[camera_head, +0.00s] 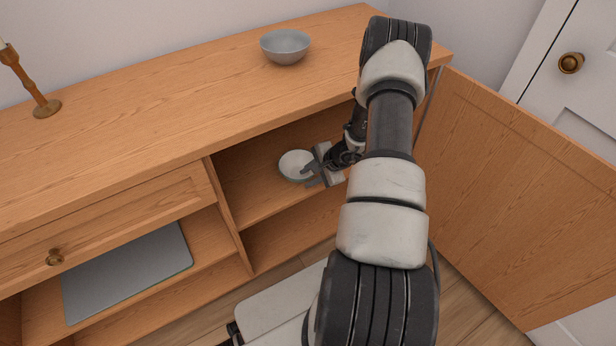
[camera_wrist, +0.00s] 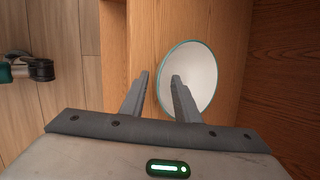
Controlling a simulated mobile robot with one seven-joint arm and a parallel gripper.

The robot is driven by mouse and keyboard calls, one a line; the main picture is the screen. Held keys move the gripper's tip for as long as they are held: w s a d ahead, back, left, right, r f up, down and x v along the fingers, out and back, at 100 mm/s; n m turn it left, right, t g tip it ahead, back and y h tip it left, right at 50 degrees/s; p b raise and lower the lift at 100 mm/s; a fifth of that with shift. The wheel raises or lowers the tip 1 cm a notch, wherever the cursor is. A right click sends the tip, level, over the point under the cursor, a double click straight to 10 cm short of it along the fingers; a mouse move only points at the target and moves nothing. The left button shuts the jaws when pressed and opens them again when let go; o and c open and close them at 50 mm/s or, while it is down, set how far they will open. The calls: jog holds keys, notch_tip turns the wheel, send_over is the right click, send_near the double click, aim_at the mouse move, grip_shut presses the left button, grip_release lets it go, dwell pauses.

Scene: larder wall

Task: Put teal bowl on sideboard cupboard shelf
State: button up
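The teal bowl (camera_head: 293,168) is inside the open right compartment of the sideboard and appears to rest upright on its shelf (camera_head: 240,195). In the wrist view the bowl (camera_wrist: 202,75) shows a pale inside and a thin teal rim. My gripper (camera_head: 311,176) reaches into the compartment at the bowl's right side. In the wrist view my gripper (camera_wrist: 161,76) has its fingers apart, one outside the rim and one over the bowl's inside. A gap shows between fingers and rim. My arm hides part of the compartment.
A grey bowl (camera_head: 286,47) and a wooden candlestick (camera_head: 40,100) stand on the sideboard top (camera_head: 150,100). The cupboard door (camera_head: 510,190) hangs open at the right. A flat grey item (camera_head: 130,275) lies in the left compartment. Shelf left of the bowl is clear.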

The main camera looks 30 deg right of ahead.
jog(key=p+v, duration=0.1)
jog(key=v, duration=1)
jog(key=shift+p, duration=0.4)
jog(key=shift+r, duration=0.1)
